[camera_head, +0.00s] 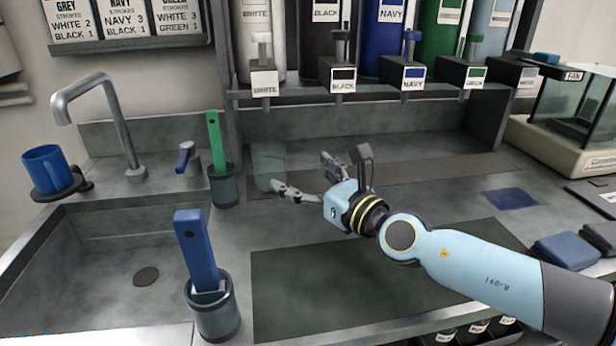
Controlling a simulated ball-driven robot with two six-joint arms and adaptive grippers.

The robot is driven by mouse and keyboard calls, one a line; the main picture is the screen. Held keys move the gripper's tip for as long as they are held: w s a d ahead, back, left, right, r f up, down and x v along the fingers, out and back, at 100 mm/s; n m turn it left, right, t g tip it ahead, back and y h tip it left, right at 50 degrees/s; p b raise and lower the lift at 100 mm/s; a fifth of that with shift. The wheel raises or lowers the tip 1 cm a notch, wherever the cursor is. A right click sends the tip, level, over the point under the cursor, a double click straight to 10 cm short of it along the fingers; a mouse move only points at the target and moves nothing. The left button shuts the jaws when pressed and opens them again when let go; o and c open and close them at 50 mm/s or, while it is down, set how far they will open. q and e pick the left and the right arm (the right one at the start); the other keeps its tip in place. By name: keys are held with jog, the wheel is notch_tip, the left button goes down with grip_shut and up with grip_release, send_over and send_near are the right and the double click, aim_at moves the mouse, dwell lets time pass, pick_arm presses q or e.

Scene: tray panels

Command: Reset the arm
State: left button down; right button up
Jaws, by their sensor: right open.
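My right arm comes in from the right, pale blue with a black wrist and yellow rings. Its gripper (300,175) is open and points left over the grey counter, with its two fingers spread apart. Nothing shows held between them. A clear cup (269,164) stands on the counter just left of the fingers. The tip of the lower finger overlaps the cup's base in the picture, and I cannot tell if they touch. My left gripper is not in view.
A sink (110,260) with a faucet (110,120) lies left. Holders carry a green-handled tool (216,143) and a blue-handled one (195,250). Labelled paint dispensers (343,80) line the back. A dark mat (340,290) lies bare in front. Folded blue cloths (565,250) lie right.

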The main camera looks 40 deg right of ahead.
jog(key=shift+s, duration=0.45)
